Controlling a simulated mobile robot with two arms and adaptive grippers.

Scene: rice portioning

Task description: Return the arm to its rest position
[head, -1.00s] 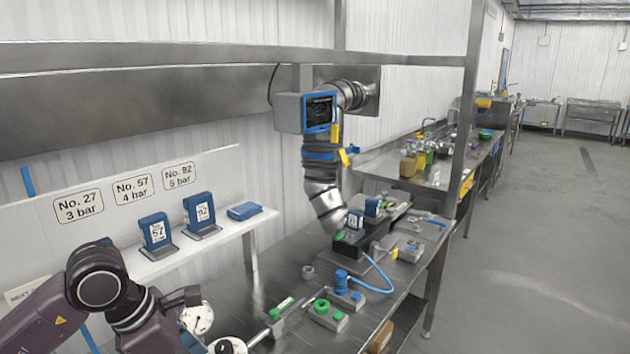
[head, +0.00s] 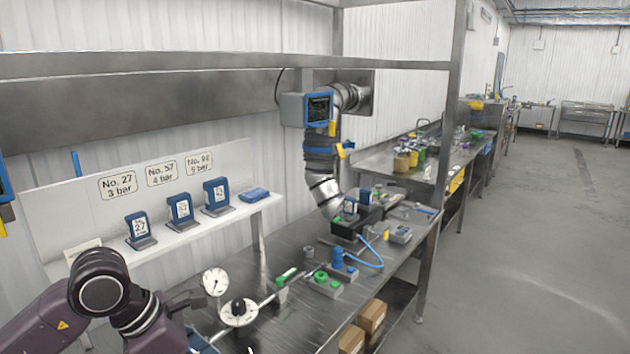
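My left arm (head: 100,292) comes in from the lower left of the head view. It is dark purple and bent at a round joint, in front of the shelf and the near end of the steel bench. A dark part of it (head: 186,299) sticks out near a white dial gauge. I cannot make out the fingertips of my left gripper, so its opening and any held thing are unclear. My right arm and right gripper are not in view.
A steel bench (head: 345,298) carries gauges (head: 215,282), green and blue fittings and a blue hose (head: 372,264). Blue units marked 27 (head: 137,226) and 57 (head: 180,208) stand on the white shelf. Cardboard boxes (head: 371,316) sit below the bench. Floor at right (head: 540,260) is clear.

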